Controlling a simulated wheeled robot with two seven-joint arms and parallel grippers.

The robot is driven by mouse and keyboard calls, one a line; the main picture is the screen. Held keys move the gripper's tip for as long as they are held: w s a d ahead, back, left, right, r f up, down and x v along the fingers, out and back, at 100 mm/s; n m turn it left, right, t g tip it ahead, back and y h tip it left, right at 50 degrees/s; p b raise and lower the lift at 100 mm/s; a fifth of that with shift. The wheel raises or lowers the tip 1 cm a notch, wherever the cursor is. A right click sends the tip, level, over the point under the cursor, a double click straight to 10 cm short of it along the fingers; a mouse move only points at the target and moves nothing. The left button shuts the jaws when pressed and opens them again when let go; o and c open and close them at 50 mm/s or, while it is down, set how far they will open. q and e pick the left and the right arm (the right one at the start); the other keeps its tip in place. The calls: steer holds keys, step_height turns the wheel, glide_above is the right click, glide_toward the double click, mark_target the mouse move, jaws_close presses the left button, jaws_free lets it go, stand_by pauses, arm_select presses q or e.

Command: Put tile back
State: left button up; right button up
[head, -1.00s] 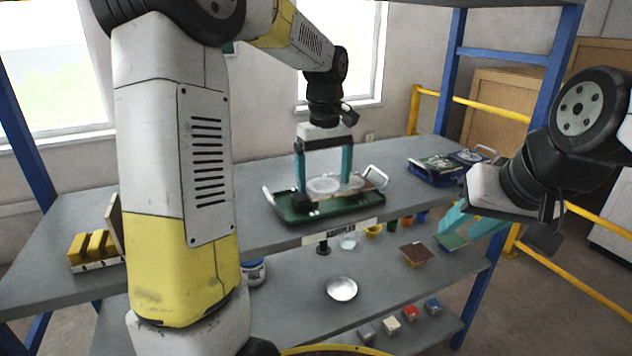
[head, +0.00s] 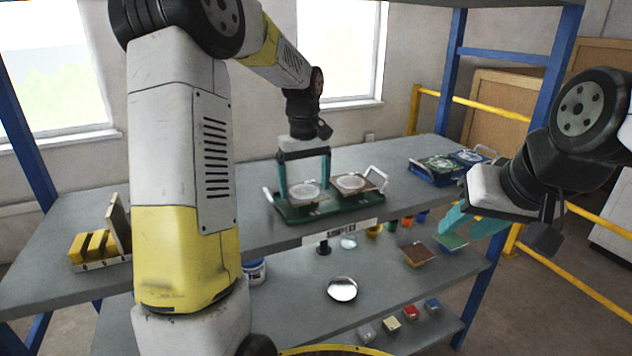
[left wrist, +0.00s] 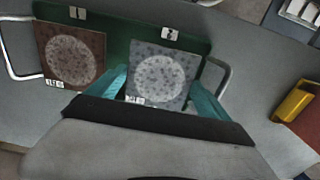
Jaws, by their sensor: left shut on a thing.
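My left gripper (head: 304,188) is shut on a speckled grey tile with a pale round patch (head: 306,194), which also shows between its teal fingers in the left wrist view (left wrist: 160,75). The tile is at the left half of the green tray (head: 298,216); I cannot tell whether it touches the tray floor. A brown tile with a similar pale round patch (head: 350,183) lies in the tray's right half, and shows at the left of the wrist view (left wrist: 70,55). My right gripper (head: 475,224) looks open and empty, away at the right near the shelf.
A blue tray with tiles (head: 436,172) stands further right on the upper shelf. A rack with yellow blocks (head: 92,247) stands at the left.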

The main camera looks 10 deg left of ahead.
mark_target(305, 191)
arm_select(q)
steer(key=shift+f, duration=0.15)
steer(key=o, duration=1.7)
step_height(305, 191, up, 12)
steer(key=shift+s+d+f+m+t+h, duration=0.45)
steer(key=shift+s+m+t, duration=0.7)
steer(key=shift+s, duration=2.85)
steer(key=shift+s+d+f+m+t+h, duration=0.3)
steer(key=shift+s+f+m+t, duration=0.55)
steer(key=shift+s, duration=3.2)
steer(key=shift+s+d+f+m+t+h, duration=0.3)
steer(key=shift+s+m+t, duration=1.1)
steer(key=shift+s, duration=2.6)
steer(key=shift+m+g, duration=0.3)
